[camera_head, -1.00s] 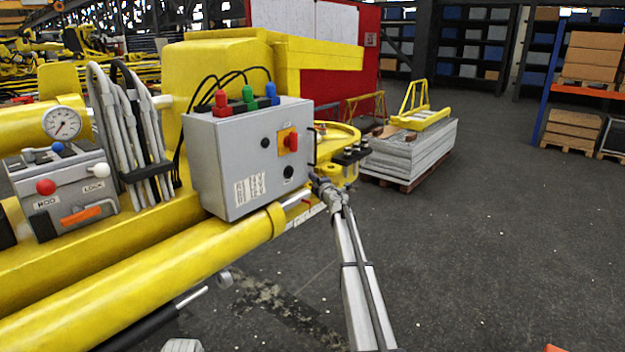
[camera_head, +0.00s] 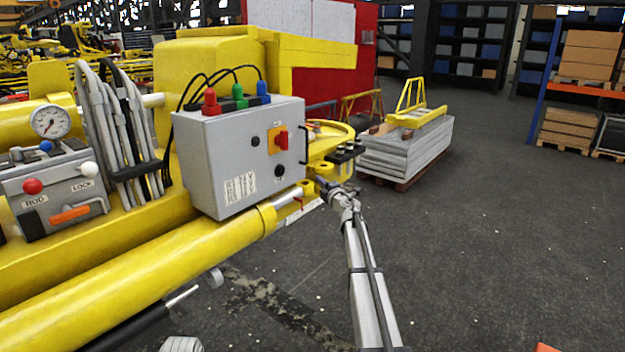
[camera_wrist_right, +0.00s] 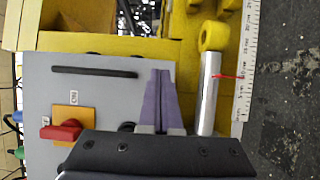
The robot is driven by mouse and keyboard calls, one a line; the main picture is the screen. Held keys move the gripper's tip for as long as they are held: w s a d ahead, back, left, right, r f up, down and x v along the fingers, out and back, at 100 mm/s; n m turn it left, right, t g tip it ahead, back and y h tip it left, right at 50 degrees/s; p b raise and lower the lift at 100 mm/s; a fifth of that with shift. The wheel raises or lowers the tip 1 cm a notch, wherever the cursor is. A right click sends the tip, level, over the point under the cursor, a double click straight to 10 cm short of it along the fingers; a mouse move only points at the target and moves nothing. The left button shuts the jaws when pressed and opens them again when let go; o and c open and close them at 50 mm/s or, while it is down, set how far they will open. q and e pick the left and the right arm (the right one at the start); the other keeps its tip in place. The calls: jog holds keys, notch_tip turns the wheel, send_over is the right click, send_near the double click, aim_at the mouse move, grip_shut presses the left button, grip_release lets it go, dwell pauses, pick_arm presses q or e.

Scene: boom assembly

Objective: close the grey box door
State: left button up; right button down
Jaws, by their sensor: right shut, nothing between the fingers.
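The grey box (camera_head: 192,165) stands on the yellow boom in the head view. Its front door (camera_head: 235,160) carries a red knob on an orange plate and a black handle (camera_head: 303,145) at the right edge. The door looks flush with the box, with no clear gap showing. In the right wrist view the door face (camera_wrist_right: 90,90) and its handle (camera_wrist_right: 95,72) fill the left half. My right gripper (camera_head: 322,184) is shut and empty, just right of the door's lower right corner. Its purple fingers (camera_wrist_right: 160,95) overlap the door's edge in the wrist view; contact cannot be told.
A silver rod with a yellow eye end (camera_wrist_right: 212,40) lies close to the fingers. The yellow cylinder (camera_head: 150,270) runs below the box. Hoses (camera_head: 120,130) and a lever panel (camera_head: 55,190) are at left. The floor at right is clear up to a stacked pallet (camera_head: 410,150).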

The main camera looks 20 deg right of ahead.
jog(key=s+d, duration=0.2)
jog(key=s, duration=0.1)
jog(key=s+d, duration=0.1)
jog(key=s, duration=0.1)
jog(key=shift+s, duration=0.1)
jog(key=shift+s+f, duration=0.1)
